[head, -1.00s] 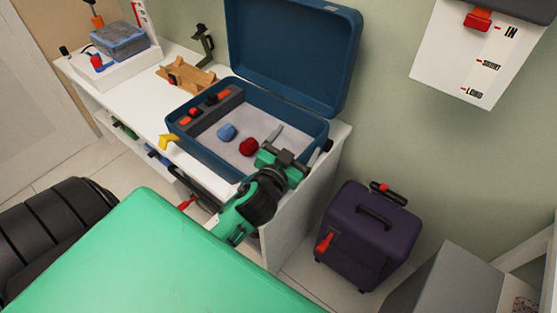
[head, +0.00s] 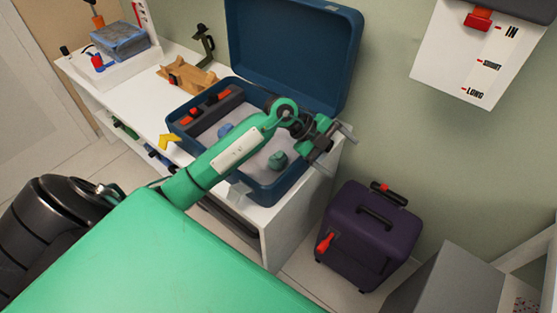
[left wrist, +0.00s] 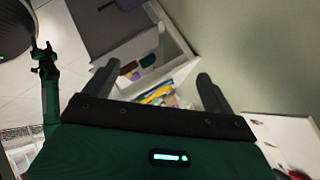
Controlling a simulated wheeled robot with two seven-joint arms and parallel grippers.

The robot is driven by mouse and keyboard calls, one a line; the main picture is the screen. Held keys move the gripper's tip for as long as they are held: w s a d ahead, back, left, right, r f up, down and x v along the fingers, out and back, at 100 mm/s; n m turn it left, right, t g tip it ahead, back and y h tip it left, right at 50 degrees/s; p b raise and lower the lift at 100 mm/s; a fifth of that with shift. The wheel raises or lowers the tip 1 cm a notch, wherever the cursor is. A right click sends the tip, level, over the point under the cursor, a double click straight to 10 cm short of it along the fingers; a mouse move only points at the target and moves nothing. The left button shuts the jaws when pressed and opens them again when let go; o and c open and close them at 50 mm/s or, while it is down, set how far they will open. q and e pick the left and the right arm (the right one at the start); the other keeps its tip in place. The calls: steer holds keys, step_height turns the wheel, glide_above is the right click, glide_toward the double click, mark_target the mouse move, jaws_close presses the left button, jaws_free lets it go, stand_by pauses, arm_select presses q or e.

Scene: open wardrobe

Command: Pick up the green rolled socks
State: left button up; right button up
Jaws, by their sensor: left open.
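The green rolled socks (head: 277,160) appear as a dark green lump inside the open blue suitcase (head: 268,198), near its right end. Blue rolled socks (head: 225,130) lie further left in it, partly behind my left arm. My left gripper (head: 335,150) is open and empty, past the suitcase's right edge, to the right of the green socks and apart from them. In the left wrist view its two fingers (left wrist: 156,85) are spread with nothing between them. What looks like my right gripper (left wrist: 43,48) shows small at the left of that view; its jaws are unclear.
The suitcase lid stands open against the wall. A purple suitcase (head: 367,235) stands on the floor to the right of the white bench (head: 285,235). A wooden object (head: 188,77) is on the bench. The left wrist view shows a white open bin (left wrist: 180,47) holding small coloured things.

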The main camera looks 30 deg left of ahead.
arm_select(q)
steer(key=w+a+f+n+g+y, duration=0.15)
steer(key=a+y, duration=0.25)
steer(key=a, duration=0.4)
steer(key=n+g+y, duration=0.2)
steer(key=n+y, duration=0.2)
steer(key=y, duration=0.2)
glide_above(278, 155)
steer(key=f, duration=0.8)
steer(key=shift+s, duration=0.2)
steer(key=f, duration=0.3)
steer(key=f+p, duration=0.1)
steer(key=shift+w+f, duration=0.15)
steer(key=shift+w, duration=0.1)
steer(key=shift+f, duration=0.4)
arm_select(e)
steer(key=shift+s+d+r, duration=0.15)
steer(key=shift+s, duration=0.9)
arm_select(q)
steer(key=c, duration=1)
arm_select(e)
steer(key=shift+w+a, duration=0.25)
steer(key=shift+w, duration=0.15)
